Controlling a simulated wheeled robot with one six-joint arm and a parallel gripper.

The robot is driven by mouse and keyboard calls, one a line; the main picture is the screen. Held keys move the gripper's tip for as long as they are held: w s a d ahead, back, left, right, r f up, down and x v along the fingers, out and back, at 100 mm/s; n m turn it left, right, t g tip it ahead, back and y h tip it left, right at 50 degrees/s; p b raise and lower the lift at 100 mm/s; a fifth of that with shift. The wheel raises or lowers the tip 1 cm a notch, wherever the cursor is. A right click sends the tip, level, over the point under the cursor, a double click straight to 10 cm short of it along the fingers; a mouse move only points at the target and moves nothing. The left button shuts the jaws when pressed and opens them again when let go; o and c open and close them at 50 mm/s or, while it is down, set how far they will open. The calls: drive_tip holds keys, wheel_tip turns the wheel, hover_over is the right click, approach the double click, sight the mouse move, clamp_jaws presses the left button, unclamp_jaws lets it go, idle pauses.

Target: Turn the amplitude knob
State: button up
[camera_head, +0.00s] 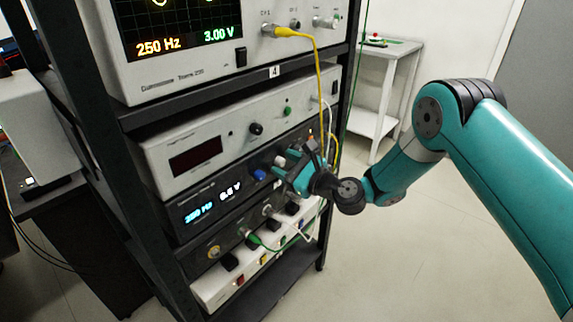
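A black signal generator (222,190) sits on a middle rack shelf, with a lit display (212,202) showing an Hz reading and a V reading, both small and slanted. A blue knob (260,174) is on its front, right of the display. A pale knob-like part (280,161) shows just right of it, close to my gripper. Labels are too small to read, so I cannot tell which knob is the amplitude knob. My gripper (289,172) is at the right part of this panel, its fingers close to the front. The gripper hides part of the panel; its finger gap and any contact are unclear.
An oscilloscope (200,75) above reads 250 Hz and 3.00 V, with a yellow cable (318,62) hanging past my gripper. A grey unit (190,130) with a dark display sits between. A power strip (210,291) lies below. Open floor (400,250) is to the right.

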drive_tip(key=b+v, duration=1.7)
drive_tip(key=shift+d+b, duration=0.2)
drive_tip(key=shift+b, duration=0.1)
drive_tip(key=shift+s, duration=0.2)
